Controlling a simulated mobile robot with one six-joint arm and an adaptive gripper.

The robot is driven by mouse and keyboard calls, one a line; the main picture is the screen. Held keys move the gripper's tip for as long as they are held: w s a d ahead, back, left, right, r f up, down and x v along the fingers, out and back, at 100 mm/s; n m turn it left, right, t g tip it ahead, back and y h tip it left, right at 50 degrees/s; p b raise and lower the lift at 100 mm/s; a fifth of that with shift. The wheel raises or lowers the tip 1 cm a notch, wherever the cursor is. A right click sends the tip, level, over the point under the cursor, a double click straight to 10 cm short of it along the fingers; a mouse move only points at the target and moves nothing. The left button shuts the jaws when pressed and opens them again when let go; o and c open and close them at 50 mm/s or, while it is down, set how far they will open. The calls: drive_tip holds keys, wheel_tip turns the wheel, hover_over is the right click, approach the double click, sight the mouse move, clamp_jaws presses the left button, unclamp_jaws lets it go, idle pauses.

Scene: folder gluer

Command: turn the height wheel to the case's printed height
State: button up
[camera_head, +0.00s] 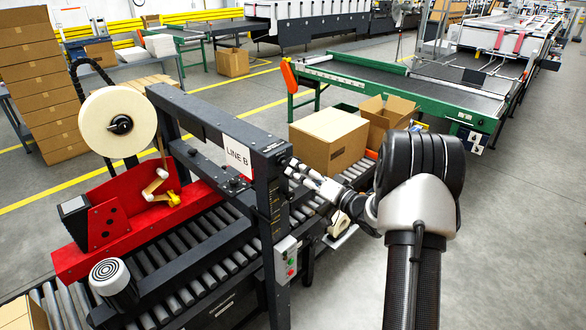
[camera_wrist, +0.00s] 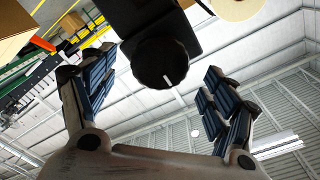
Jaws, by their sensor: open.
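The height wheel (camera_wrist: 160,62), a round black knob with a short white mark on its face, sits in the wrist view between the two spread fingers. My gripper (camera_wrist: 158,75) is open around it, with visible gaps on both sides. In the head view my gripper (camera_head: 300,172) is at the right side of the black LINE B post (camera_head: 272,180), near its top; the wheel is hard to make out there. Yellowish scale marks run down the post, too small to read. A closed cardboard case (camera_head: 328,142) sits on the rollers behind; no printed height is legible.
A control box (camera_head: 286,262) with red and green buttons is on the post below my gripper. The red tape head (camera_head: 120,225) with its tape roll (camera_head: 117,122) is left. An open carton (camera_head: 388,115) stands behind the case. Grey floor is free at right.

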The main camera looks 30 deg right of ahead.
sight(296, 169)
drive_tip(key=shift+x, duration=2.25)
drive_tip(key=c, duration=1.1)
drive_tip(key=shift+o, duration=0.2)
drive_tip(key=shift+n+b, duration=0.3)
drive_tip(key=shift+b, duration=0.15)
